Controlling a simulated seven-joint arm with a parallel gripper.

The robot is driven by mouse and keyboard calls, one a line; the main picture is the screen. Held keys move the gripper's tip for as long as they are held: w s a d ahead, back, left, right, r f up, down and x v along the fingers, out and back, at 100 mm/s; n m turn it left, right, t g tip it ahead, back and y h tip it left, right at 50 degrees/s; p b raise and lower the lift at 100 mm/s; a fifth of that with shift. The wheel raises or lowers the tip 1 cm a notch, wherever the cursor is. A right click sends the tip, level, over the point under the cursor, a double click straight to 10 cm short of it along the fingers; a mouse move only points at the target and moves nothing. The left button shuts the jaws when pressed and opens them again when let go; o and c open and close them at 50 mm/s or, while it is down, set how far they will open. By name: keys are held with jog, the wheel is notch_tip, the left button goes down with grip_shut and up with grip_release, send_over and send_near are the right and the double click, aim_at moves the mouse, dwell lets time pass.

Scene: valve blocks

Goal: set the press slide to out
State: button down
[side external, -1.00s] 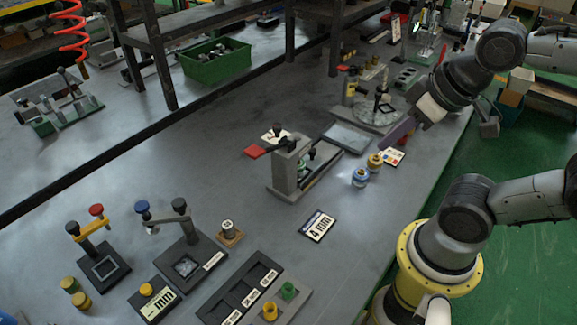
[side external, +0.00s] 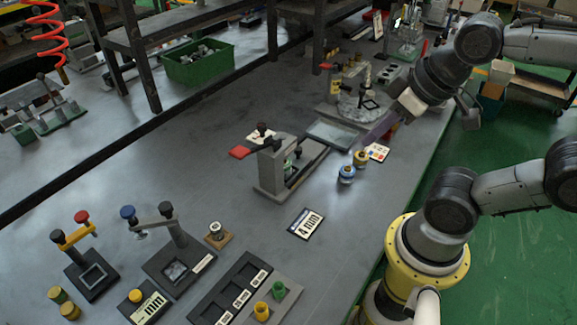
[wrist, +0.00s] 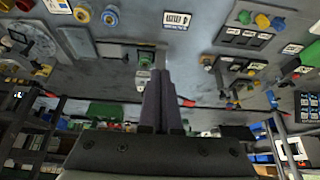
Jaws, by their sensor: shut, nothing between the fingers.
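The press (side external: 268,172) is a grey upright block on a long flat base in the middle of the bench. It has a dark knob on top, a red piece beside it on the left, and a light green part by its opening. A channel runs back to the right along its base; I cannot tell the slide's exact position. The press also shows in the wrist view (wrist: 145,58), partly behind the fingers. My gripper (side external: 368,141) is shut and empty, right of the press and apart from it. Its fingers also show in the wrist view (wrist: 162,82).
A blue knob (side external: 346,174) and a yellow knob (side external: 361,158) stand near my fingers. A flat grey tray (side external: 330,133) lies behind the press. A "4 mm" card (side external: 306,224) lies in front. A turntable fixture (side external: 362,105) stands at the back. The bench left of the press is clear.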

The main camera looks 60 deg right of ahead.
dwell(0.4)
jog(key=c, duration=1.4)
grip_release()
jog(key=shift+o, duration=1.2)
jog(key=shift+r, duration=0.3)
jog(key=o, duration=0.5)
jog(key=shift+m, duration=0.5)
jog(key=w+r, duration=0.2)
jog(key=w, duration=0.1)
jog(key=w+r, duration=0.1)
jog(key=w, duration=0.1)
jog(key=shift+d+r, duration=0.3)
jog(key=shift+r, duration=0.1)
jog(key=m+g, duration=0.4)
jog(key=g, duration=0.2)
send_over(298, 148)
notch_tip(298, 148, down, 12)
notch_tip(298, 148, down, 13)
jog(key=shift+f, duration=0.15)
